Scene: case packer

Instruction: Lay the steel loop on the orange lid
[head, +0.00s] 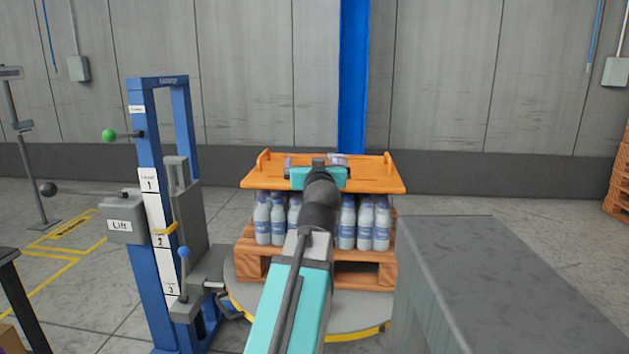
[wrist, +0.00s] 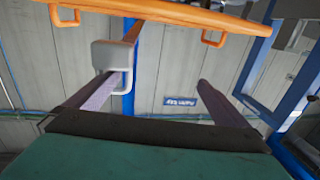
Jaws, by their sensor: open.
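The orange lid (head: 262,180) lies flat over the bottles on the pallet, with upright handles at its ends. Its edge crosses the top of the wrist view (wrist: 185,12). My gripper (head: 314,162) is open just above the lid, its fingers toward the back wall. In the wrist view my gripper (wrist: 157,83) has its two fingers wide apart. A grey, rounded piece with a pale loop, likely the steel loop (wrist: 112,56), shows at the left finger and overlaps it. I cannot tell whether it touches that finger. I cannot make the loop out clearly in the head view.
A blue lift post (head: 150,210) with levers stands left of the pallet (head: 365,270). A grey block-like surface (head: 500,275) stands close at the right front. Bottles (head: 365,225) stand under the lid. A blue column (head: 353,80) rises behind it.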

